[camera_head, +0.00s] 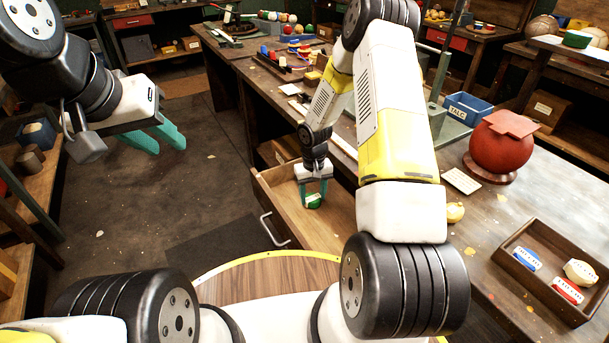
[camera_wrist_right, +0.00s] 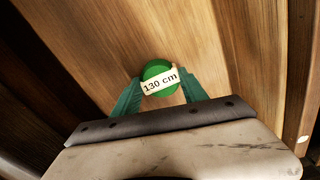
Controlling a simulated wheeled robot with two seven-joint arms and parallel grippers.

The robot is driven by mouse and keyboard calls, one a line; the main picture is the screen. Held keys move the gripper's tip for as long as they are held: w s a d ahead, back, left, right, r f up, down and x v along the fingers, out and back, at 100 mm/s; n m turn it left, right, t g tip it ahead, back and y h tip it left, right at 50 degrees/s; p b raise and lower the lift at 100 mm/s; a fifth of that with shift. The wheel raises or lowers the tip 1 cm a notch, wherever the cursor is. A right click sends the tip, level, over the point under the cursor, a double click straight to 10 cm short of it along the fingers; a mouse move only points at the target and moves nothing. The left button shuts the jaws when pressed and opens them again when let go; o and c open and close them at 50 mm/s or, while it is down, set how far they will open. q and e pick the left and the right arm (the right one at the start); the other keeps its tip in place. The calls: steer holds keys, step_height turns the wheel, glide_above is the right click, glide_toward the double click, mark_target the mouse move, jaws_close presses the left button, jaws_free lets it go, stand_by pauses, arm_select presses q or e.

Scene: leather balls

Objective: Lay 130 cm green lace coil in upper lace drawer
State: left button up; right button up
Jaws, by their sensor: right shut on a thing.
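The green lace coil (camera_wrist_right: 155,70) with a white "130 cm" label is between the teal fingers of my right gripper (camera_wrist_right: 160,92), which is shut on it. In the head view the coil (camera_head: 314,201) and my right gripper (camera_head: 313,190) are inside the open wooden drawer (camera_head: 275,193), over its bare floor. I cannot tell whether the coil touches the floor. My left gripper (camera_head: 165,140) hangs at the upper left over the floor, its teal fingers apart and empty.
On the bench to the right, a tray (camera_head: 560,304) holds blue, red and cream labelled coils. A red ball (camera_head: 502,150), a blue TALC box (camera_head: 467,108) and a small yellow item (camera_head: 455,212) stand behind it. The drawer has a metal handle (camera_head: 272,232) in front.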

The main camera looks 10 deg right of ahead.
steer(key=shift+f, duration=0.15)
steer(key=o, duration=1.4)
steer(key=shift+c, duration=0.2)
step_height(320, 180, up, 13)
step_height(320, 180, up, 8)
steer(key=t, duration=0.1)
glide_above(313, 198)
steer(key=s, duration=0.2)
steer(key=s+r+t, duration=0.2)
steer(key=s+r, duration=0.4)
steer(key=r, duration=0.5)
steer(key=s+a+r+t+y, duration=0.1)
steer(key=s+r, duration=0.4)
steer(key=s, duration=0.3)
steer(key=s+r+t+y, duration=0.1)
steer(key=s+r, duration=0.3)
steer(key=s, duration=0.4)
steer(key=shift+a+r+m+t, duration=0.35)
steer(key=shift+r+m+t, duration=0.05)
steer(key=shift+t, duration=0.2)
